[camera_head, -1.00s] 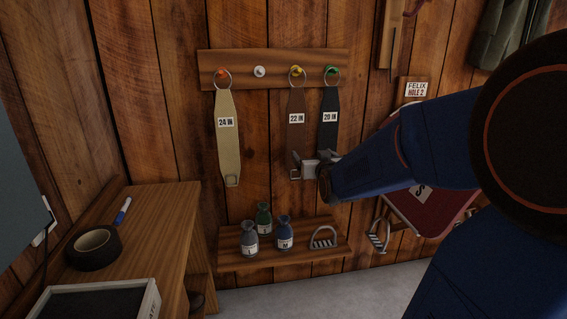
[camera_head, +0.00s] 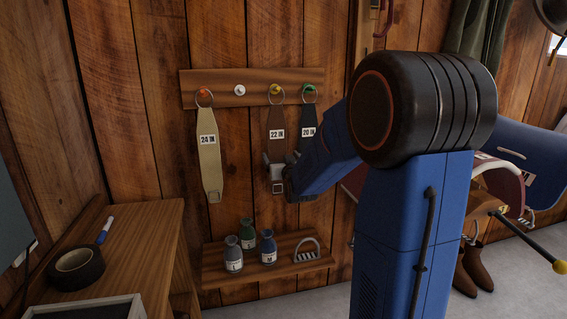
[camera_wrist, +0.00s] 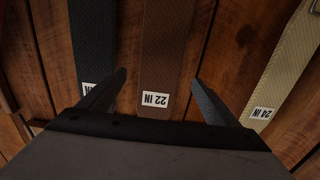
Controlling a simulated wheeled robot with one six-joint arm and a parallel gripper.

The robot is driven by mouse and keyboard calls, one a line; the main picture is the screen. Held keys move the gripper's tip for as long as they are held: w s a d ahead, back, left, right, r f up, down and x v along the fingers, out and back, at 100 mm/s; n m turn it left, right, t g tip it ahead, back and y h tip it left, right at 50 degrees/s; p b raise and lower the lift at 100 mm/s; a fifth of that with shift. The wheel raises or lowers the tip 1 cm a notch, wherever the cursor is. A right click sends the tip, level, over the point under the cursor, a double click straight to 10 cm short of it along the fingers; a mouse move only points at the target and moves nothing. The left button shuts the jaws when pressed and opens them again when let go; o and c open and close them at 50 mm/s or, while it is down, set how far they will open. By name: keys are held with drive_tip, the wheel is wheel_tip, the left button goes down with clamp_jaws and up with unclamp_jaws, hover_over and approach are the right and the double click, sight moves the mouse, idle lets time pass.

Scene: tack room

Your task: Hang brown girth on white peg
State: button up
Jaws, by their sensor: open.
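The brown girth (camera_head: 276,134), labelled 22 IN, hangs by its ring from the yellow peg (camera_head: 274,88). The white peg (camera_head: 239,90) is bare, between the orange peg and the yellow peg on the wooden rail. My gripper (camera_head: 274,172) is at the lower part of the brown girth. In the wrist view my open gripper (camera_wrist: 158,92) has one finger on each side of the brown girth (camera_wrist: 164,60), with gaps on both sides. Part of the girth's lower end is hidden by my gripper in the head view.
A cream girth (camera_head: 208,160) hangs on the orange peg (camera_head: 203,93) and a black girth (camera_head: 308,128) on the green peg (camera_head: 309,88). Below, a shelf (camera_head: 222,274) holds bottles and a stirrup (camera_head: 306,250). A desk (camera_head: 140,245) stands left.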

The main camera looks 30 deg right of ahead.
sight(277, 146)
drive_tip(key=x, duration=0.8)
drive_tip(key=c, duration=1.4)
drive_tip(key=shift+r, duration=0.85)
drive_tip(key=v, duration=0.9)
drive_tip(key=shift+s, duration=0.4)
idle(0.3)
